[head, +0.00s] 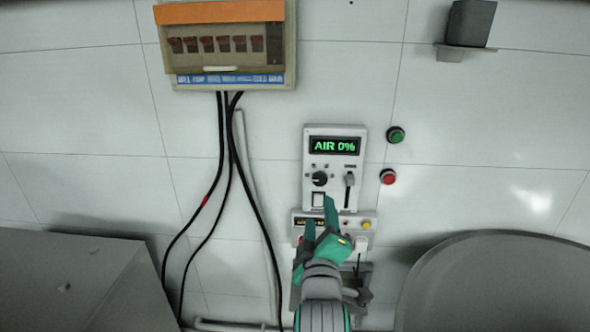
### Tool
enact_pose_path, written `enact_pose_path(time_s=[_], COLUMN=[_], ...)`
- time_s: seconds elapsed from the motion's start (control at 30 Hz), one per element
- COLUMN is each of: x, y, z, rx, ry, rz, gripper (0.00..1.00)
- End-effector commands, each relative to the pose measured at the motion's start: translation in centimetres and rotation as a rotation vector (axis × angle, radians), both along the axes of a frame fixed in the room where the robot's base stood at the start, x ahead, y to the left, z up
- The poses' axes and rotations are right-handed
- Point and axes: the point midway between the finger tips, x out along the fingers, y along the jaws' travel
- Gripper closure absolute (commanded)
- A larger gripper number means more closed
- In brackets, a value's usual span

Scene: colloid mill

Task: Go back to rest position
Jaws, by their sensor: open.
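My gripper (320,215) is green and dark grey, reaching up from the bottom middle of the head view. It is open, and I see nothing between its fingers. Its fingertips appear in front of the lower part of a white control panel (312,165) on the wall. I cannot tell whether a finger touches the panel.
A green button (396,135) and a red button (388,177) are right of the panel. A breaker box (226,75) with black cables (222,140) is upper left. A grey cabinet (70,285) stands lower left, a large round grey vessel (500,285) lower right. A dark block (470,22) is upper right.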

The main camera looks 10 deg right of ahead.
Motion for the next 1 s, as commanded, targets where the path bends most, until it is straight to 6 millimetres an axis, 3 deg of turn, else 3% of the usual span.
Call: enact_pose_path(time_s=[0.27,0.47,0.7,1.0], x=[-2.1,-5.1,-9.9,-17.6], y=[2.7,4.7,7.1,9.6], z=[-9.3,-15.4,-21.9,-28.2], rx=[0.188,0.323,0.474,0.644], ry=[0.007,0.009,0.018,0.035], rz=[0.03,0.038,0.045,0.045], gripper=[0.49,0.49,0.49,0.49])
